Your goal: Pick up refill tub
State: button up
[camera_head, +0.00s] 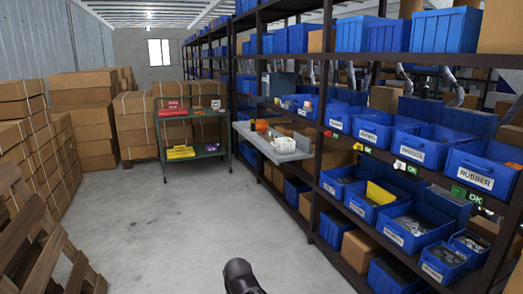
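I cannot tell for sure which thing is the refill tub. A small whitish container (284,144) stands on a grey ledge (263,142) that juts out from the rack, with orange items (261,126) behind it. Open blue bins line the rack, among them a labelled RUBBER bin (484,170) at the right and a lower bin of metal parts (414,226). A dark rounded part of my arm shows at the bottom middle, well short of the ledge and rack. My gripper's fingers do not show.
The dark metal rack (319,150) runs along the right side. A green cart (194,151) with red and yellow cases stands at the back. Stacked cartons (90,125) and wooden pallets (30,235) line the left. The concrete floor (170,220) between is clear.

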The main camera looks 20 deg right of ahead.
aim_at(282, 145)
jog(key=u, duration=0.3)
jog(key=k, duration=1.4)
jog(key=z, duration=1.2)
jog(key=i, duration=1.65)
jog(key=u, duration=0.05)
